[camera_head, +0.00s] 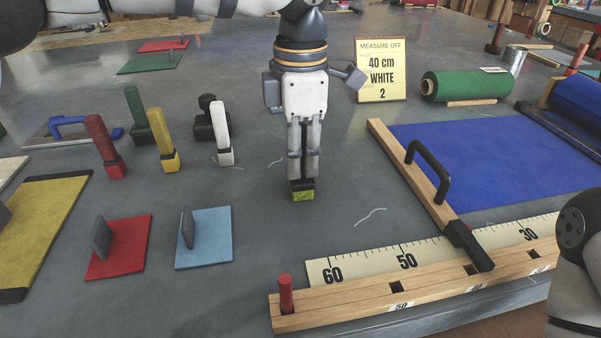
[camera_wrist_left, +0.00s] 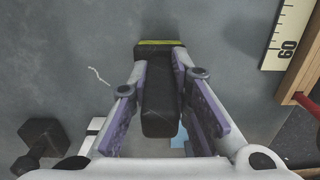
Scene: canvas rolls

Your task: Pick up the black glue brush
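The black glue brush (camera_head: 302,185) stands upright near the middle of the table, with a yellow-green band at its foot. In the left wrist view the black brush (camera_wrist_left: 160,98) lies between the purple finger pads, with the yellow-green edge at its far end. My left gripper (camera_head: 303,172) points straight down over it, with its fingers closed on both sides of the black body. I cannot tell whether the foot touches the table. My right gripper is out of view; only a part of my right arm shows at the lower right.
Red (camera_head: 104,148), green (camera_head: 147,116), yellow (camera_head: 163,142) and white (camera_head: 223,133) upright tools and a black weight (camera_head: 205,118) stand left of the gripper. A wooden ruler rail (camera_head: 350,313) lies in front, and a wooden bar (camera_head: 405,168) and blue sheet (camera_head: 500,150) lie right.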

